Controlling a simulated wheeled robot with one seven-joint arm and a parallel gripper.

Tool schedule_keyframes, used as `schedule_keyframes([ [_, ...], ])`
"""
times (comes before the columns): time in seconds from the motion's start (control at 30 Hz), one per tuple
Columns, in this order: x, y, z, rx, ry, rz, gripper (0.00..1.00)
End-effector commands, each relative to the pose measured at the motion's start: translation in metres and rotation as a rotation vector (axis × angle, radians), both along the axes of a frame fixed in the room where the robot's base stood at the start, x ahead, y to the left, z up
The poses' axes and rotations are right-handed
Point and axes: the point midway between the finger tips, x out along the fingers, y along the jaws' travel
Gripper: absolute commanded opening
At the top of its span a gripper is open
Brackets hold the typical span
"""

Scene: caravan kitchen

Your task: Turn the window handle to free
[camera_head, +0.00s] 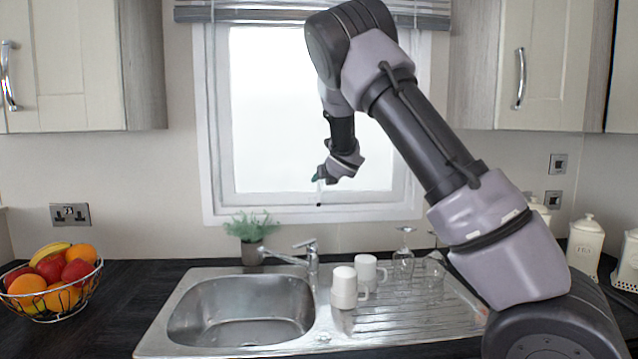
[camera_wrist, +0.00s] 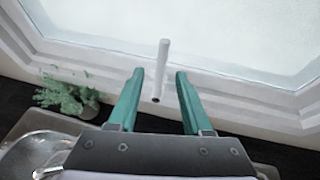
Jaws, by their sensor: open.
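The window (camera_head: 270,110) has a white frame and stands behind the sink. The window handle (camera_wrist: 161,70) is a slim white lever, seen in the wrist view against the lower part of the window, with a dark lower end. In the head view, a small part of it shows just below my gripper (camera_head: 322,176). In the wrist view my gripper (camera_wrist: 155,90) is open, with one green finger on each side of the handle. A gap shows between each finger and the handle. I cannot tell how deep the handle sits between the fingers.
Below the window are a steel sink (camera_head: 190,310), a tap (camera_head: 312,262), a potted plant (camera_head: 250,232), two white mugs (camera_head: 345,287) and upturned glasses (camera_head: 403,258). A fruit basket (camera_head: 50,290) stands at left. Cupboards (camera_head: 85,65) flank the window.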

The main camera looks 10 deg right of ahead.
Motion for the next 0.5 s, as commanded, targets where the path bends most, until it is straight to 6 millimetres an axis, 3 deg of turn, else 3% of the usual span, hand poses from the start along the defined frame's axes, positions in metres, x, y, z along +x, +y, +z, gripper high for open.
schedule_keyframes([
  [0.2,-0.036,-0.005,0.015,0.002,0.0,0.002,0.49],
  [0.5,-0.051,-0.009,0.021,-0.001,0.001,0.001,0.49],
])
